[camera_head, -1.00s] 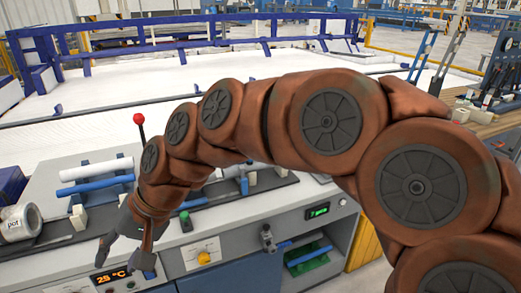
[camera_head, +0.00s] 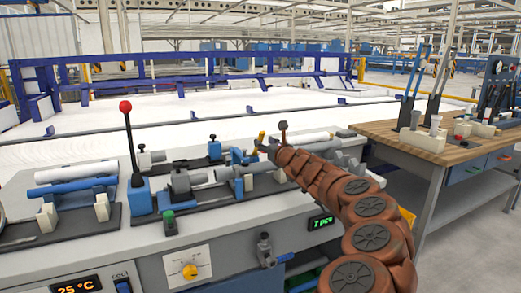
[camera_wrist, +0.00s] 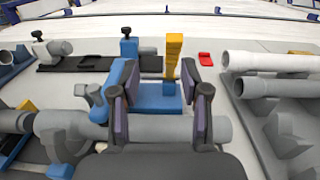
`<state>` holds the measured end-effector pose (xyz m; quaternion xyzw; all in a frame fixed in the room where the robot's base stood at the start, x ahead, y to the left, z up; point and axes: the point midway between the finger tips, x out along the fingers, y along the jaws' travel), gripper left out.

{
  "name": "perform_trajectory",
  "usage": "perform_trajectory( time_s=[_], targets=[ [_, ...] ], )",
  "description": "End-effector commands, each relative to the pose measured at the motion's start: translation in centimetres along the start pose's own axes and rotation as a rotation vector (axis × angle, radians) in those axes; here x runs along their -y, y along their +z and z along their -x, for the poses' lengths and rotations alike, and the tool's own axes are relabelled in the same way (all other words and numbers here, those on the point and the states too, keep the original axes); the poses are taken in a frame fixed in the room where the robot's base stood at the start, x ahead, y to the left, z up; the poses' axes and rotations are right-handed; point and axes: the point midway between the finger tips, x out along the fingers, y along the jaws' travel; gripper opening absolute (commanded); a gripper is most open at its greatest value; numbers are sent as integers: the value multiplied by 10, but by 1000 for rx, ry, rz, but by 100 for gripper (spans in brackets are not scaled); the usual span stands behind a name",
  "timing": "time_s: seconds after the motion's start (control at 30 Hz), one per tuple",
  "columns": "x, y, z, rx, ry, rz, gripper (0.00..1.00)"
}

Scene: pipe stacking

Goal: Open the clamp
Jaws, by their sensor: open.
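A blue clamp body (camera_wrist: 155,97) with an upright yellow lever (camera_wrist: 173,58) shows in the wrist view. It sits by a grey pipe (camera_wrist: 165,130) that runs across the picture. My gripper (camera_wrist: 162,92) is open, with one dark finger on each side of the clamp. The lever stands between the fingers, nearer the right one, and no grip on it shows. In the head view my gripper (camera_head: 271,143) is over the right part of the bench, beside the small yellow lever tip (camera_head: 262,135). The arm hides part of the clamp there.
A tall red-knobbed lever (camera_head: 126,106) stands left of the gripper. White and blue pipes (camera_head: 75,181) lie on supports at the left. A wooden table (camera_head: 440,150) with tools stands at the right.

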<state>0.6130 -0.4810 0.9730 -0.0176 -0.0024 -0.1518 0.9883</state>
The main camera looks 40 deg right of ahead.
Motion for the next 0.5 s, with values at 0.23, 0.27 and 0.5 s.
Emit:
perform_trajectory(
  time_s=[0.23,0.27,0.5],
  targets=[
    [17,-15,-4,-15,-35,-39,46],
    [17,-14,-6,-15,-35,-38,46],
    [16,-13,-27,-13,-32,-32,46]
  ],
)
